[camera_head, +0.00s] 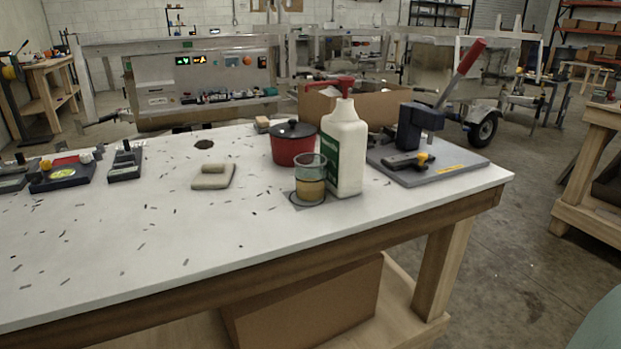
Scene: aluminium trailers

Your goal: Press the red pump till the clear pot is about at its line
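A white bottle (346,150) with a green label stands upright near the right part of the table. A red pump (330,84) tops it, its spout pointing left. A clear pot (311,172) stands just left of the bottle, near the spout side, on a small dark-edged patch. The pot holds amber liquid in its lower part. A line on the pot is too small to make out for certain, so I cannot tell how the level compares with it. My gripper is not in view.
A red lidded pot (293,146) stands behind the clear pot. A grey board with a red-handled press (434,120) is to the right. A beige block (213,177) and dark devices (65,172) lie left. The white table's (120,260) front is mostly clear, with small dark scraps.

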